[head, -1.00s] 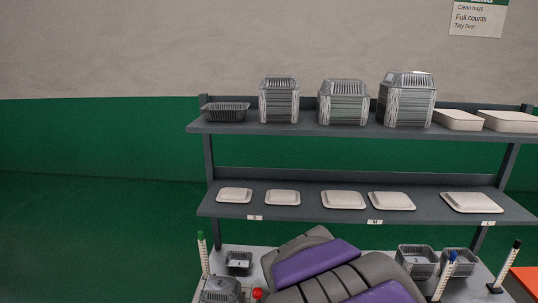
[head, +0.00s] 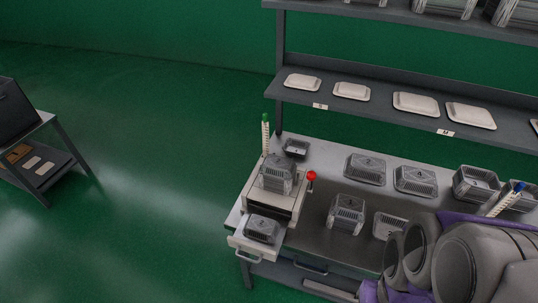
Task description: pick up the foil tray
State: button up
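Several foil trays sit on the bench, and I cannot tell which one the task means. A small dark one (head: 296,148) is at the back left corner. Lidded-looking ones stand in the middle (head: 346,212) and at the back (head: 366,169), with another beside it (head: 415,181). One (head: 278,173) is on a pale boxy device, and one (head: 262,229) is on a pale drawer at the front left. A tray (head: 388,226) is partly hidden by my grey and purple arm at lower right. My gripper's fingers do not show.
The pale device (head: 272,205) has a red knob (head: 311,176) beside it. A white post with a green top (head: 265,134) stands at the back left. Pale lids (head: 415,104) lie on the shelf above. A separate stand (head: 45,165) is at far left. The green floor between is clear.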

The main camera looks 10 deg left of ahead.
aim_at(261, 228)
jog(key=k+j+u, duration=0.1)
jog(key=j+u, duration=0.15)
jog(key=u, duration=0.15)
jog(key=j+u, duration=0.35)
jog(key=l+z, duration=0.2)
jog(key=z, duration=0.3)
jog(key=i+l+z, duration=0.1)
jog(key=z, duration=0.4)
jog(key=k+j, duration=0.3)
jog(key=j, duration=0.15)
jog(key=u, duration=1.65)
